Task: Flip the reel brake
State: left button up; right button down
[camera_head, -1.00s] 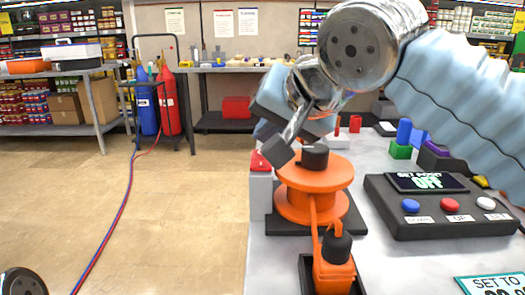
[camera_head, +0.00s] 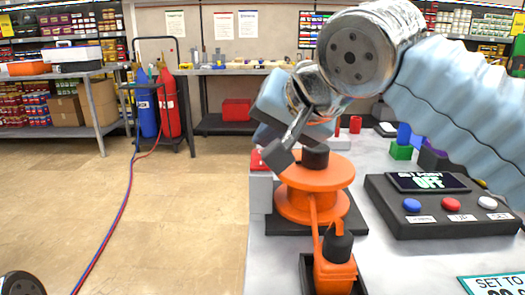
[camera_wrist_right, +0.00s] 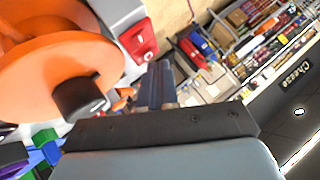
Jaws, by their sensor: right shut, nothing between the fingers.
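The orange reel (camera_head: 314,190) with a black knob (camera_head: 315,157) stands on a dark base on the table. A red part, apparently the reel brake (camera_head: 257,161), sits on a grey block (camera_head: 261,190) at the reel's left; it also shows in the wrist view (camera_wrist_right: 139,41). Contact cannot be told. My left gripper is out of view.
An orange pump part with a black cap (camera_head: 337,245) stands in front of the reel. A dark control box (camera_head: 430,205) with a screen reading OFF and three buttons is at right. Coloured blocks (camera_head: 401,151) lie behind it. Open floor lies left of the table.

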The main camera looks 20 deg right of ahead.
jog(key=shift+f, duration=0.3)
jog(key=shift+r, duration=0.15)
dwell(0.4)
jog(key=shift+r+p, duration=0.5)
jog(key=shift+r, duration=0.1)
jog(key=r+p, duration=0.2)
jog(key=r, duration=0.1)
jog(key=shift+s+p, duration=0.2)
jog(key=shift+p, duration=0.2)
jog(key=shift+s+a+r, duration=0.1)
jog(key=shift+r, duration=0.9)
